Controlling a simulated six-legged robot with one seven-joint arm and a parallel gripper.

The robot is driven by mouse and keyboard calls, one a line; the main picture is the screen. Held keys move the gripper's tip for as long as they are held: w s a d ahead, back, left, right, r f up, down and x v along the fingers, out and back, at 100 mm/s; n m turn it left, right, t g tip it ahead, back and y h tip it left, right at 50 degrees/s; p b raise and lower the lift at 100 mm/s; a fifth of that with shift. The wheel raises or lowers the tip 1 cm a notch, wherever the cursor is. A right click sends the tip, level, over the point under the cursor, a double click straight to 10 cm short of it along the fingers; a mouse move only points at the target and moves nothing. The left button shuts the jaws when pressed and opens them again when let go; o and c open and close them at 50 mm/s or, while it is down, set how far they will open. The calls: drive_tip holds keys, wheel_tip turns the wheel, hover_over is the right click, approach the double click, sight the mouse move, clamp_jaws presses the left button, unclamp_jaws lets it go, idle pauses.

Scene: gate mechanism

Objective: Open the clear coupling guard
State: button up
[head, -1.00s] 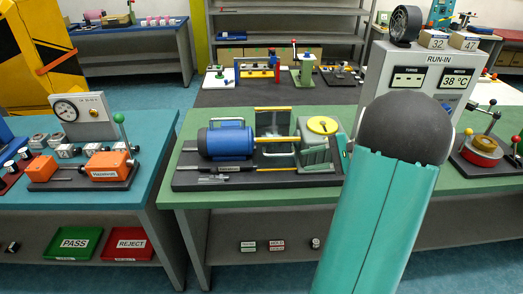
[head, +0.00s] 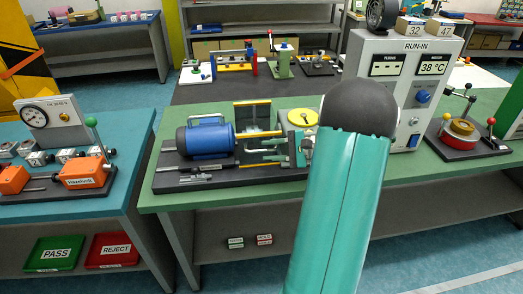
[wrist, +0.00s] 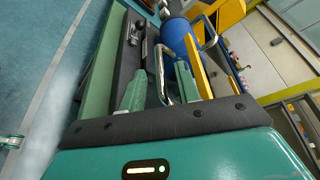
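The coupling guard stands on the dark base plate (head: 170,183) beside the blue motor (head: 205,139) in the head view. An upright see-through panel with a yellow edge (head: 252,114) shows there, and a yellow bar (head: 258,135) runs in front of it. Which of these belong to the guard is hard to tell. In the wrist view a shiny bent handle (wrist: 161,75) and a yellow bar (wrist: 196,66) lie just beyond my gripper (wrist: 165,122).
The grey RUN-IN box (head: 405,70) stands right of the mechanism, behind my arm. A round yellow-topped part (head: 302,118) sits near my gripper. A red and gold device (head: 462,130) stands at far right. The front strip of the green bench (head: 220,195) is clear.

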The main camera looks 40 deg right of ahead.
sight(266, 150)
drive_tip(key=shift+x, duration=1.6)
clamp_jaws()
